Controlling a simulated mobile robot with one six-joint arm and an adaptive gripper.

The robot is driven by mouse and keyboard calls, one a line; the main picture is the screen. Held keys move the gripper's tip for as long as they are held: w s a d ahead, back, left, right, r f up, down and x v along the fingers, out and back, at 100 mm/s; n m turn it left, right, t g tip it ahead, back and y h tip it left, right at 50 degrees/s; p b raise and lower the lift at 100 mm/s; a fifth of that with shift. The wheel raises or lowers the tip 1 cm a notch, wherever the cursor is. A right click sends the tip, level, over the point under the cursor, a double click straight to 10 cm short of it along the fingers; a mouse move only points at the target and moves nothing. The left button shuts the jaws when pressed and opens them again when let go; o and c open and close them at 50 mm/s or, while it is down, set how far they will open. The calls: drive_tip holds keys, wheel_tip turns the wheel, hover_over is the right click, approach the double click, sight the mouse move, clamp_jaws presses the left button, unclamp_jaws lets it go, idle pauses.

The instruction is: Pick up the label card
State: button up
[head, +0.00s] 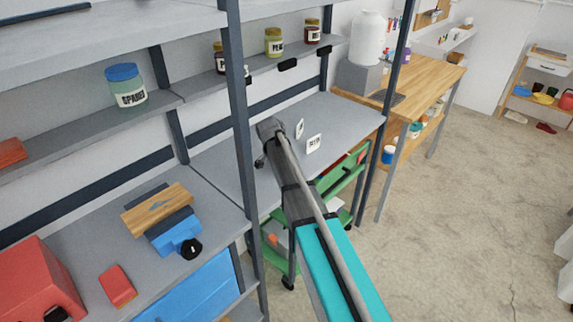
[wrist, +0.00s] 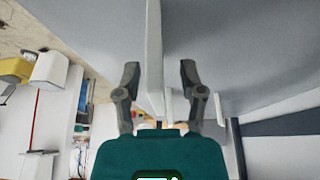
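Two small white label cards with dark print stand on the grey shelf in the head view: a nearer one (head: 314,144) and a farther one (head: 300,129). The end of my arm is over that shelf, to the left of the cards. My gripper (wrist: 160,73) is open in the wrist view. A thin pale upright panel (wrist: 155,45), seen nearly edge-on, lies between its fingers, with gaps on both sides. It looks like a card, but I cannot tell which. The fingertips are not clear in the head view.
A dark rack post (head: 243,130) stands left of my arm and another (head: 386,110) stands right of the cards. A green cart (head: 345,180) is below. Bare floor lies to the right.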

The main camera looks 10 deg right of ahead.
clamp_jaws()
drive_tip(key=shift+r, duration=0.1)
wheel_tip(320, 180, up, 10)
drive_tip(key=p, duration=1)
idle(0.3)
idle(0.7)
